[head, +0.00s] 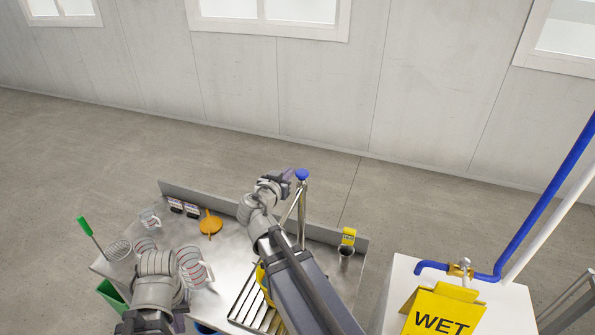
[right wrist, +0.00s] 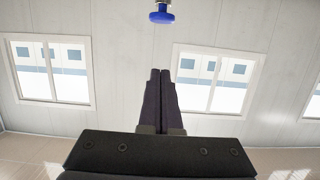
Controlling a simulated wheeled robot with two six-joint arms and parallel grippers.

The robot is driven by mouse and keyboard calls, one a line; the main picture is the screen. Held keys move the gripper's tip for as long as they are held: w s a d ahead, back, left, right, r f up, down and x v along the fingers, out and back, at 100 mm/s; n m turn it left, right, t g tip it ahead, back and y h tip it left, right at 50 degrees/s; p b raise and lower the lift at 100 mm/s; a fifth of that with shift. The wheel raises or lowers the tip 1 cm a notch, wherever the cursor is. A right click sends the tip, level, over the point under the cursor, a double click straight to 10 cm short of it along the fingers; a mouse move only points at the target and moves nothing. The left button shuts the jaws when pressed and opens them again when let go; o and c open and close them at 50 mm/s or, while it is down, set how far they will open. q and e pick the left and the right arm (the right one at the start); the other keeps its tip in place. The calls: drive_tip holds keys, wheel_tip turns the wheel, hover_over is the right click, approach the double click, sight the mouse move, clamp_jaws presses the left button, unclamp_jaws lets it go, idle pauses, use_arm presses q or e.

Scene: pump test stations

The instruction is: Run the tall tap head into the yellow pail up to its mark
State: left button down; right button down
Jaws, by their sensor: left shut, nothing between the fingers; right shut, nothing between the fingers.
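The tall tap head (head: 301,205) is a steel post with a blue knob (head: 302,175) on top, at the back of the steel bench. The yellow pail (head: 261,276) stands on the slatted grate, mostly hidden behind my right arm, so its mark and water level cannot be seen. My right gripper (head: 288,175) is shut and empty just left of the blue knob. In the right wrist view the blue knob (right wrist: 162,16) is beyond the closed fingertips, apart from them. My left gripper (head: 180,322) is shut and empty, low at the bench's front left.
Clear measuring jugs (head: 194,268), an orange funnel (head: 210,223) and a green-handled brush (head: 85,226) are on the left. A yellow device (head: 348,237) sits at the bench's right end. A yellow wet sign (head: 443,312) stands on a white cabinet with blue piping (head: 530,225).

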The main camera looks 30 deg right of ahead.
drive_tip(key=b, duration=0.2)
hover_over(302, 173)
drive_tip(key=s+a, duration=0.1)
drive_tip(key=a, duration=0.1)
wheel_tip(302, 173, down, 2)
drive_tip(key=f, duration=0.1)
drive_tip(key=shift+w+d+f+b, duration=0.1)
drive_tip(key=shift+d+f+b, duration=0.15)
drive_tip(key=shift+f+b, duration=1.5)
drive_tip(key=shift+b, duration=0.4)
